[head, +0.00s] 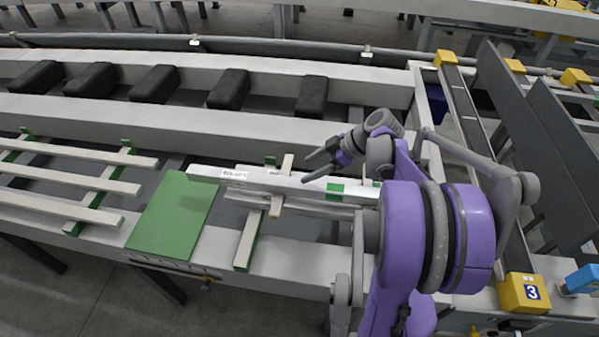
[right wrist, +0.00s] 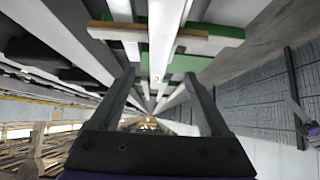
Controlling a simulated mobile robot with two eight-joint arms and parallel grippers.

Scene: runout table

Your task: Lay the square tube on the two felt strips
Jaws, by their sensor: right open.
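A long pale square tube (head: 310,183), with a white label near its left end, lies along the table. My right gripper (head: 306,166) is open, just above and behind the tube. In the right wrist view, a long pale bar (right wrist: 160,65) runs between the two open fingers (right wrist: 160,75), with no clear contact. A green-backed pale strip (head: 250,238) and a green strip with a wooden top (right wrist: 190,37) lie crosswise there. I cannot tell which strips are the felt ones. My left gripper does not show.
A green plate (head: 172,215) lies left of the tube. Pale slats (head: 70,180) rest on green crosspieces at far left. Several black blocks (head: 155,84) sit in the rear channel. A yellow block marked 3 (head: 523,292) stands at right.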

